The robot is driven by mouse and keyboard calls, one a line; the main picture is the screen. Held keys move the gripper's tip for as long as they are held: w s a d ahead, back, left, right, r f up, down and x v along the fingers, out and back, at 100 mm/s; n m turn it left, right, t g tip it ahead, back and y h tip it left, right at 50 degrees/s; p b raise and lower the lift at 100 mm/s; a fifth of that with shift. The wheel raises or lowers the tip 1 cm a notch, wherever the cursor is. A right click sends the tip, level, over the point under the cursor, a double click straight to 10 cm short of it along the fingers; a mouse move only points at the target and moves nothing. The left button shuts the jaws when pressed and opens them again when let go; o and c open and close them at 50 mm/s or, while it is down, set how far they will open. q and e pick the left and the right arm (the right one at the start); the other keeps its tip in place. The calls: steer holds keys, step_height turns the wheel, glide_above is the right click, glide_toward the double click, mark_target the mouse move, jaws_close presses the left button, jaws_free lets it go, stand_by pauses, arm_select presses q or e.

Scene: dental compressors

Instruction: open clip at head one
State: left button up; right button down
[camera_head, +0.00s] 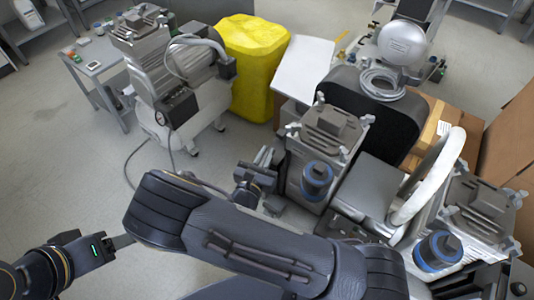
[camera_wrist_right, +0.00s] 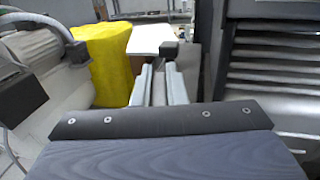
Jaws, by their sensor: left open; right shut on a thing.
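A compressor head (camera_head: 325,140) with a grey top cover and metal clips at its corners stands right of centre in the head view. One light clip (camera_head: 293,130) shows at its left corner. My right gripper (camera_head: 265,156) is at the left side of this head, shut on a thin part. In the right wrist view, the two pale fingers (camera_wrist_right: 160,82) have a narrow grey piece between them, probably a clip, with a dark block (camera_wrist_right: 170,49) just beyond. The head's finned side (camera_wrist_right: 268,75) is to the right. My left gripper (camera_head: 122,241) is at lower left, partly seen, away from the heads.
A second head (camera_head: 483,210) stands at right, beside blue-ringed cylinders (camera_head: 438,250) and a white hoop (camera_head: 440,170). A separate compressor (camera_head: 180,85), a yellow container (camera_head: 255,60) and a small table (camera_head: 98,56) are behind. Floor at left is clear.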

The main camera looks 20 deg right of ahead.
steer(key=n+t+y+p, duration=0.1)
steer(key=n+t+y, duration=0.1)
steer(key=n+y, duration=0.1)
steer(key=shift+a+y, duration=0.1)
steer(key=shift+y, duration=0.4)
steer(key=shift+a+r+n+t+y+p, duration=0.1)
steer(key=shift+n+t+y+p, duration=0.6)
steer(key=shift+y, duration=0.5)
steer(key=shift+w+a+n+y+p, duration=0.1)
steer(key=shift+a+n+y+p, duration=0.15)
steer(key=shift+n+y+p, duration=1.15)
steer(key=shift+a+n+y+p, duration=0.3)
steer(key=shift+n+y, duration=0.6)
steer(key=shift+y, duration=1.2)
steer(key=c, duration=1.5)
jaws_free()
steer(key=shift+d, duration=0.1)
steer(key=shift+o, duration=0.2)
